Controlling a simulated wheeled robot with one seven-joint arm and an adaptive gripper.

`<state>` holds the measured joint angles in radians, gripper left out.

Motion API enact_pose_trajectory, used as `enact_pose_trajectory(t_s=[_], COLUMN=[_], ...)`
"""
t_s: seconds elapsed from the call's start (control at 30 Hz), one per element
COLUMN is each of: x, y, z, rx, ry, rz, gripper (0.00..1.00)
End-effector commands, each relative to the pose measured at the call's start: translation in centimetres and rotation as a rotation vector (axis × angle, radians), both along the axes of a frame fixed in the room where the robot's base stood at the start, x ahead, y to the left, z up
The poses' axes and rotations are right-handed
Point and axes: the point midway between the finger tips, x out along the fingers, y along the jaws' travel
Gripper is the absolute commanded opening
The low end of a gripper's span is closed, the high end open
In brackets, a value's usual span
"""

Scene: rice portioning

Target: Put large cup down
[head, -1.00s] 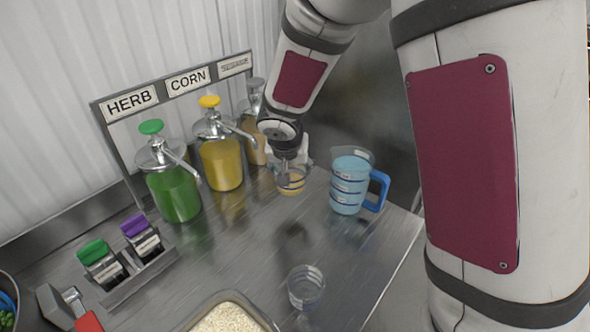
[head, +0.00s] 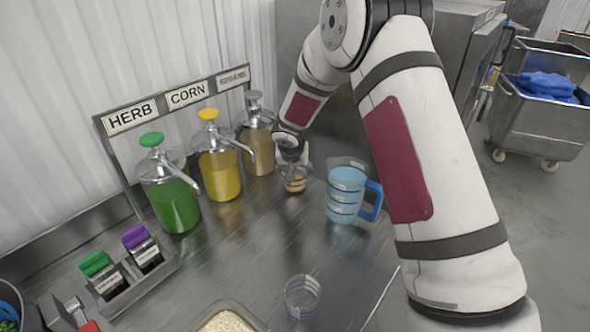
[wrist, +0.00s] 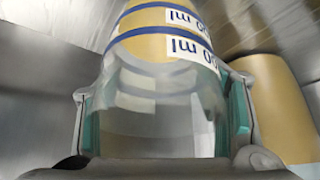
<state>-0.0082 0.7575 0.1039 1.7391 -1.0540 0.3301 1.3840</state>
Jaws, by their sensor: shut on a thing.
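A clear cup with blue lines and yellow-tan liquid (head: 296,184) is at the back of the counter, in front of the sesame dispenser. My gripper (head: 292,167) reaches it from behind and above and is shut on it. In the wrist view the cup (wrist: 160,100) fills the middle, with teal finger pads pressed on both sides and its "ml" labels showing. It looks upright in the head view. I cannot tell whether its base touches the counter. Another clear cup (head: 302,297), seemingly empty, stands at the front of the counter.
A blue-filled measuring jug (head: 345,195) stands just right of the held cup. Green herb (head: 174,205), yellow corn (head: 219,175) and tan sesame (head: 257,150) dispensers line the left. A rice tray (head: 212,318) is at the front. The middle counter is clear.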

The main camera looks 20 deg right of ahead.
Motion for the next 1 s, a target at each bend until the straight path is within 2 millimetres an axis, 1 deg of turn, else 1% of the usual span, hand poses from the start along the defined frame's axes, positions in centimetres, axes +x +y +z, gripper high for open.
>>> enact_pose_trajectory(t_s=[0.1, 0.47, 0.5, 0.57, 0.87, 1.0], x=[0.56, 0.61, 0.59, 0.58, 0.58, 0.46], y=[-0.18, -0.15, -0.18, -0.17, -0.17, -0.08], z=[-0.54, -0.82, -0.76, -0.76, -0.73, -0.16], rx=[0.0, 0.0, 0.0, 0.0, 0.0, 0.002], ry=[-0.001, -0.001, -0.001, -0.001, -0.001, -0.003], rz=[0.001, 0.002, 0.001, 0.001, 0.001, 0.002], gripper=[0.26, 0.26, 0.69, 0.83, 0.83, 0.83])
